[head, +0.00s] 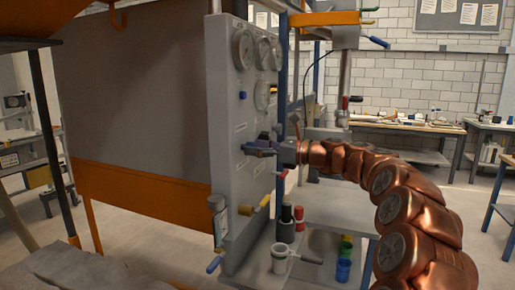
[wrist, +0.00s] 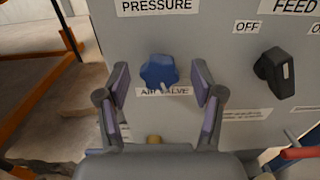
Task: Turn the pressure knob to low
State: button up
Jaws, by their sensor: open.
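My gripper (head: 254,149) is open in front of the grey control panel (head: 232,190). In the wrist view its two fingers (wrist: 161,80) stand apart, left and right of a blue lobed knob (wrist: 158,71), with visible gaps; I cannot tell the depth gap. A label reading PRESSURE (wrist: 157,6) is above this knob, and one reading AIR VALVE (wrist: 164,92) is directly below it. Another small blue knob (head: 242,95) is higher on the panel in the head view, below the gauges. Its setting and any low mark cannot be read.
A black FEED switch (wrist: 274,72) with an OFF label is right of the blue knob. Several gauges (head: 243,50) line the panel top. A yellow handle (head: 262,203) and a red-tipped lever (head: 281,172) stick out below. Cups (head: 279,260) stand on a low shelf.

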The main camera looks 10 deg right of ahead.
jog(key=shift+c, duration=0.3)
jog(key=c, duration=1.1)
jog(key=shift+o, duration=0.2)
